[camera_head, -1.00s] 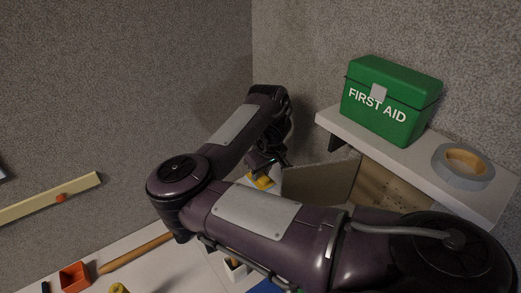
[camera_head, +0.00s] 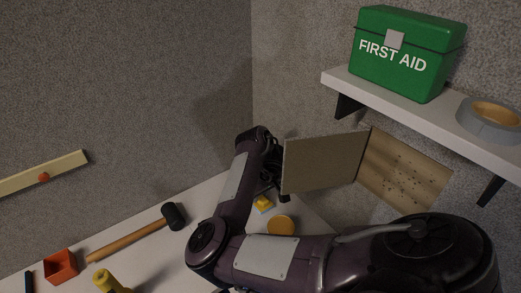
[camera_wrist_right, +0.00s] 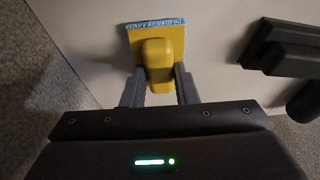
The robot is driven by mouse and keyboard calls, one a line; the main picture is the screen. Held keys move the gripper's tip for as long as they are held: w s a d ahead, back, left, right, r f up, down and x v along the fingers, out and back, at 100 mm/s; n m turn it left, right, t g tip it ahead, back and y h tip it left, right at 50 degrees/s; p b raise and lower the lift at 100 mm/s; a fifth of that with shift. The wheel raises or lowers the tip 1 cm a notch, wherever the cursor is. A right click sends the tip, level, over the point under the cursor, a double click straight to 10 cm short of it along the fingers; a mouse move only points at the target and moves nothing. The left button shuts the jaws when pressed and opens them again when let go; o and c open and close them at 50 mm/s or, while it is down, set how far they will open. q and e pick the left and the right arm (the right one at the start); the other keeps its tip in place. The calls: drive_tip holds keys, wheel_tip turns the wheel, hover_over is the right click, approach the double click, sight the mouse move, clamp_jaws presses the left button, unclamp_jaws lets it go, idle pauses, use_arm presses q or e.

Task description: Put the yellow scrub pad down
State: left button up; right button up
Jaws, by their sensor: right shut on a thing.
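The yellow scrub pad (camera_wrist_right: 157,52) has a yellow grip block on a flat base with a blue edge. In the right wrist view it is between the fingers of my right gripper (camera_wrist_right: 160,88), which is shut on its grip block. In the head view the pad (camera_head: 263,203) shows at the back of the pale bench (camera_head: 318,222), near the wall corner. My right arm hides most of that gripper there. I cannot tell whether the pad touches the bench. My left gripper is not in view.
A black-headed mallet (camera_head: 174,216), an orange bin (camera_head: 61,266) and a round yellow thing (camera_head: 281,225) are on the bench. An open panel door (camera_head: 322,163) stands right of the gripper. A shelf (camera_head: 430,113) above holds a green first aid box (camera_head: 408,55) and tape (camera_head: 490,118).

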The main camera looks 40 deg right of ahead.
sight(266, 202)
drive_tip(key=shift+f, duration=0.15)
drive_tip(key=o, duration=0.9)
drive_tip(key=shift+r, duration=0.3)
drive_tip(key=shift+p+v, duration=3.7)
drive_tip(key=shift+v, duration=2.1)
